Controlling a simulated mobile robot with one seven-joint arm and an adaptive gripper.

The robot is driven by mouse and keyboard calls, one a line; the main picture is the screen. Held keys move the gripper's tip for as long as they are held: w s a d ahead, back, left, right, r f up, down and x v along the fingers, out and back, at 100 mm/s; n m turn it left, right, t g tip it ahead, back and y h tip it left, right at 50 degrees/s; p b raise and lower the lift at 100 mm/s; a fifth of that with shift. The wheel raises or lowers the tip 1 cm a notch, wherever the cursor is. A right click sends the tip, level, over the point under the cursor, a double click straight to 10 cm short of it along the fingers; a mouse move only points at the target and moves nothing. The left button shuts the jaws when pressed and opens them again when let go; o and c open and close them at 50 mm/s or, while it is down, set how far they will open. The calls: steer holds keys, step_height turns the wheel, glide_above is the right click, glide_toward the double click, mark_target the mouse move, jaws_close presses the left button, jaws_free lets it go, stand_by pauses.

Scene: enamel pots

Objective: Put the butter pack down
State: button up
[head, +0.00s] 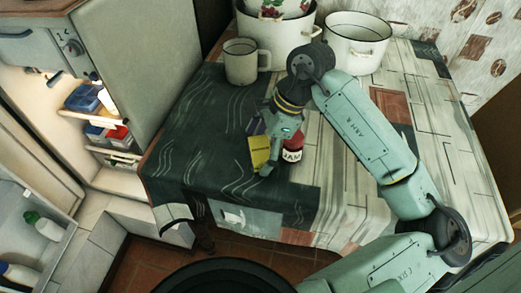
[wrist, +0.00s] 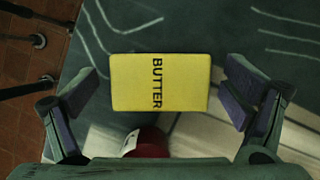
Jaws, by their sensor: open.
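The yellow butter pack (head: 259,152) is on the table near its front edge, on the dark part of the cloth. In the wrist view the butter pack (wrist: 160,82) lies between my fingers, its BUTTER label facing the camera. My gripper (wrist: 158,90) is open around it, with a visible gap on both sides. In the head view my gripper (head: 266,146) is low over the pack and partly hides it.
A red jam jar (head: 293,158) stands close at the pack's right; its red top (wrist: 150,143) shows in the wrist view. A white mug (head: 241,64) and enamel pots (head: 357,44) stand at the back. The open fridge (head: 120,70) is left. Dark cloth left of the pack is clear.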

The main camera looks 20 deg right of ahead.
steer(key=shift+c, duration=0.4)
steer(key=c, duration=1.4)
